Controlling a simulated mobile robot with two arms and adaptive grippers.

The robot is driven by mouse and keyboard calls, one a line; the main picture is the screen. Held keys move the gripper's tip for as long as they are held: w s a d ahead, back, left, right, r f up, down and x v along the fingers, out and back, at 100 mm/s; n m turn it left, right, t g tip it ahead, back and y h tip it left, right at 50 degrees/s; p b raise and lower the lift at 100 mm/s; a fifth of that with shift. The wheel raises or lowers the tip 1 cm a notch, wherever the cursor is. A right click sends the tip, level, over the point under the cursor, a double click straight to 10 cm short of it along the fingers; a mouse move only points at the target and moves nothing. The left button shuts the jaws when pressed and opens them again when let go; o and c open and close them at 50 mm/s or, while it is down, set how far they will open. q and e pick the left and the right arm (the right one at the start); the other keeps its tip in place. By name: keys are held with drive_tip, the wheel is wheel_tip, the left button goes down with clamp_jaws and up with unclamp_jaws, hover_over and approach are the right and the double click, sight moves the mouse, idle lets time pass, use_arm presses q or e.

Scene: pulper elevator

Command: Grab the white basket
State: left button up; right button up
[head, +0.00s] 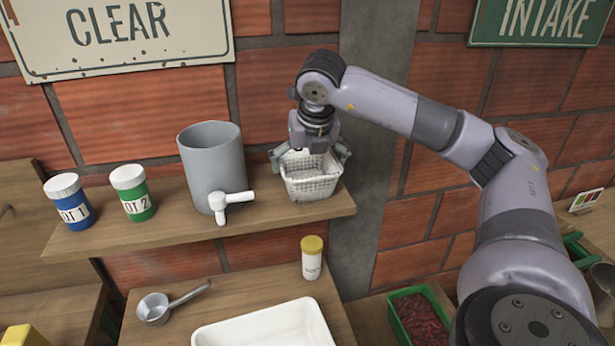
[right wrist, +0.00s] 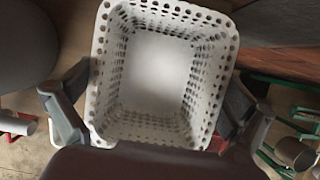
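The white basket (head: 312,186) is a small perforated bin standing upright at the right end of the wooden shelf, and it looks empty. My right gripper (head: 309,155) is above it, pointing down. Its two fingers are spread wide, one outside each side of the basket. In the right wrist view the basket (right wrist: 158,135) fills the middle between the fingers. The fingers lie close to its walls; I cannot tell whether they touch. My left gripper is not in view.
A grey container (head: 212,160) with a white tap stands just left of the basket on the shelf (head: 285,225). Blue (head: 70,203) and green (head: 133,193) jars stand farther left. Below are a scoop (head: 155,308), a yellow-capped bottle (head: 312,262) and a white tray (head: 265,328).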

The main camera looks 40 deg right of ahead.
drive_tip(key=c, duration=0.9)
drive_tip(key=shift+o, duration=0.2)
drive_tip(key=shift+r+p, duration=0.4)
drive_tip(key=shift+p, duration=0.15)
drive_tip(key=shift+w+r+b, duration=0.1)
drive_tip(key=shift+r+b, duration=0.2)
wheel_tip(320, 180, up, 19)
drive_tip(key=p, duration=0.2)
drive_tip(key=shift+p, duration=0.4)
